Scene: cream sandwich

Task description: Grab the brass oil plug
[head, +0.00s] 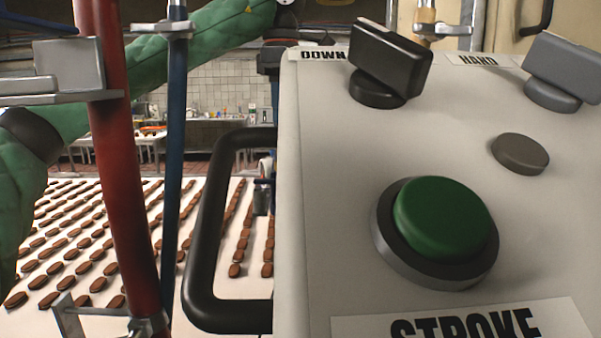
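I cannot make out a brass oil plug for certain in the head view. A small tan, brass-like upright piece (427,14) shows at the top behind the control box, with a metal clamp on it; I cannot tell what it is. A green quilted sleeve, which looks like my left arm, runs from the left edge up to the top middle, behind the red and blue pipes. Neither gripper's fingertips can be made out.
A pale control box (345,215) with a green button (445,217), black knob (392,58) and grey knob (566,66) fills the right. A black handle (205,230), red pipe (120,190) and blue pipe (174,130) stand left. Behind, a white belt carries rows of brown biscuits (100,284).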

